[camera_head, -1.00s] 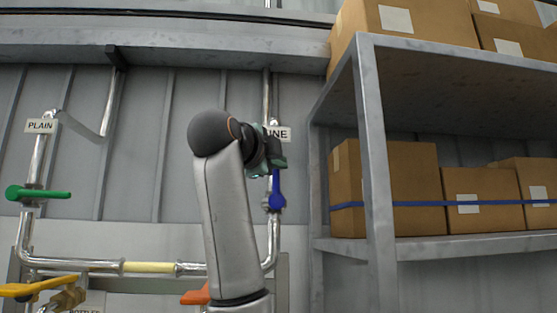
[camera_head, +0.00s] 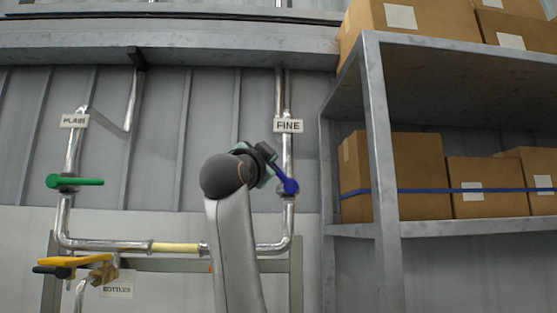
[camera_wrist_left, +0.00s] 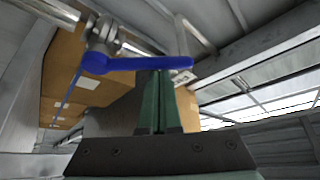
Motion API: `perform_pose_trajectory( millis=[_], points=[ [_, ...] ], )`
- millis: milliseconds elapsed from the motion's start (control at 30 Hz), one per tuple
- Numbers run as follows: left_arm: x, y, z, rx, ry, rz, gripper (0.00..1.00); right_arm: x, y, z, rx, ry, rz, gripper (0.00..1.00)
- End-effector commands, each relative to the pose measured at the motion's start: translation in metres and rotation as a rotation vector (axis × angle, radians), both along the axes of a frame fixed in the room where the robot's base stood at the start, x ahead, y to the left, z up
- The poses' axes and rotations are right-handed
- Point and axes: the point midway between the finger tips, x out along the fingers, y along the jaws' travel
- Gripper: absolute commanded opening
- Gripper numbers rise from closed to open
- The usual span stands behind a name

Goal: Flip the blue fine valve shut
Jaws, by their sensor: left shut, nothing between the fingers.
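The blue fine valve lever (camera_head: 286,182) sits on the vertical pipe under the FINE sign (camera_head: 288,126). It slants from its hub on the pipe up and to the left. In the left wrist view the lever (camera_wrist_left: 150,63) crosses just beyond the tips of my green fingers (camera_wrist_left: 159,76). The fingers are closed together with nothing between them. They look to be touching or very near the lever; I cannot tell which. My right gripper is out of view.
A green lever (camera_head: 82,182) lies level on the PLAIN pipe at left. A yellow lever (camera_head: 75,261) and a black one (camera_head: 50,270) are at lower left. A metal shelf (camera_head: 378,150) with cardboard boxes (camera_head: 420,175) stands close on the right.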

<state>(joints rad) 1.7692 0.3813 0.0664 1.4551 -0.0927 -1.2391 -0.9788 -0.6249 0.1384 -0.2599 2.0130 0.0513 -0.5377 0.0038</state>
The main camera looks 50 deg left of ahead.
Motion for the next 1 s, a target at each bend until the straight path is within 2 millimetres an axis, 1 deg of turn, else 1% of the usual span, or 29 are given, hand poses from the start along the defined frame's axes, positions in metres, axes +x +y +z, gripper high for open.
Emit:
perform_pose_trajectory(
  millis=[33,267,533,700,800,1000],
  points=[
    [-0.001,0.003,-0.007,-0.03,-0.032,0.002,0.0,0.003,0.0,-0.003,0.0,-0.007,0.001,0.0],
    [-0.009,0.009,-0.019,-0.166,-0.203,0.0,0.0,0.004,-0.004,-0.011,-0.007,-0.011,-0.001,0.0],
    [-0.016,0.014,-0.033,-0.317,-0.392,-0.001,0.0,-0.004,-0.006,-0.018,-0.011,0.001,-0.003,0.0],
    [-0.018,0.015,-0.041,-0.395,-0.486,-0.002,0.0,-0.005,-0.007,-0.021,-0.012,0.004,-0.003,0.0],
    [-0.019,0.017,-0.045,-0.42,-0.52,0.001,0.0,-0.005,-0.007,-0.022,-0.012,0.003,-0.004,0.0],
    [-0.02,0.017,-0.05,-0.418,-0.516,-0.001,0.0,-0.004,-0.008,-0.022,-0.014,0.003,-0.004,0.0]
  ],
)
